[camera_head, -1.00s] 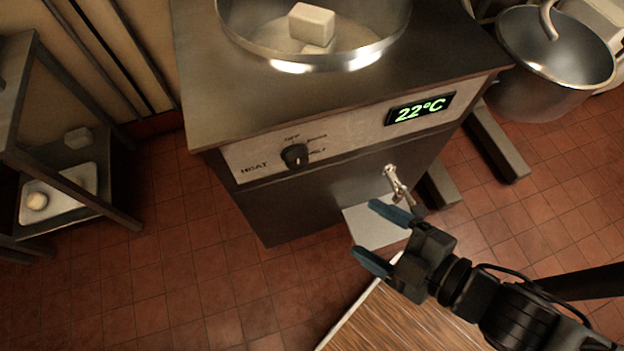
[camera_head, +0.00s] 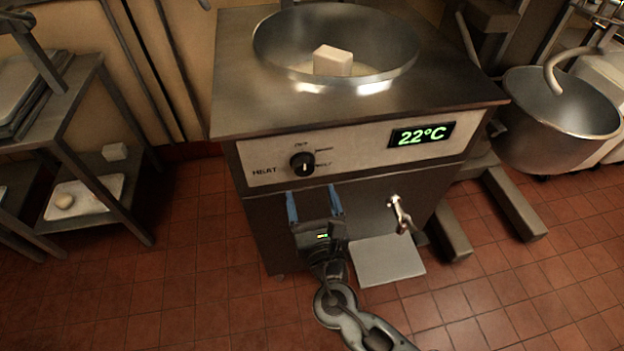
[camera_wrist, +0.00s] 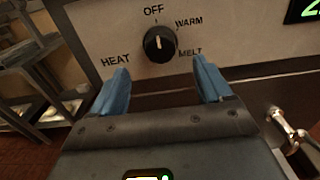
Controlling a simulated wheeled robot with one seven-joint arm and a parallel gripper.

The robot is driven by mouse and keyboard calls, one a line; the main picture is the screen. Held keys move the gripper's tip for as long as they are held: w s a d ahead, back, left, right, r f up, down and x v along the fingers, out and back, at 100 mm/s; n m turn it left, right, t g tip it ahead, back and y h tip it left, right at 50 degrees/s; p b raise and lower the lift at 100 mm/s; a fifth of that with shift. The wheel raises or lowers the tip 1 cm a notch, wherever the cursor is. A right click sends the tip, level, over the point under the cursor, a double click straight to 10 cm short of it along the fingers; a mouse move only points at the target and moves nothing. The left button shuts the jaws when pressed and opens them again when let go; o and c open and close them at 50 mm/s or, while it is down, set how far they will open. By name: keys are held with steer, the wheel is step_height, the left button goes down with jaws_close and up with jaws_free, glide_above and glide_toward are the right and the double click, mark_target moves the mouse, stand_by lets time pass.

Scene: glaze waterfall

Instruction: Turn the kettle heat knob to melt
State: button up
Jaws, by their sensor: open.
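The heat knob (camera_head: 302,163) is a round black dial on the pale front panel of the metal kettle (camera_head: 230,110). In the wrist view the knob (camera_wrist: 159,44) has OFF above it, WARM at upper right, MELT at lower right and HEAT to its left. A pale mark shows on its face, but I cannot tell clearly which setting it points to. My gripper (camera_head: 313,190) is open and empty, its blue fingers pointing at the panel just below the knob. In the wrist view the knob sits above the gap between the fingertips (camera_wrist: 161,64), apart from both.
A green display (camera_head: 422,135) reads 22°C. A metal tap (camera_head: 401,213) sticks out at lower right above a grey plate (camera_head: 388,262). The kettle's bowl holds a pale block (camera_head: 332,61). A shelf rack stands left, a mixer bowl (camera_head: 545,115) right.

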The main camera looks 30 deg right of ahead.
mark_target(305, 171)
steer(key=shift+p+x, duration=0.35)
steer(key=shift+x, duration=3.2)
steer(key=c, duration=1)
steer(key=shift+f, duration=0.1)
steer(key=shift+c, duration=0.2)
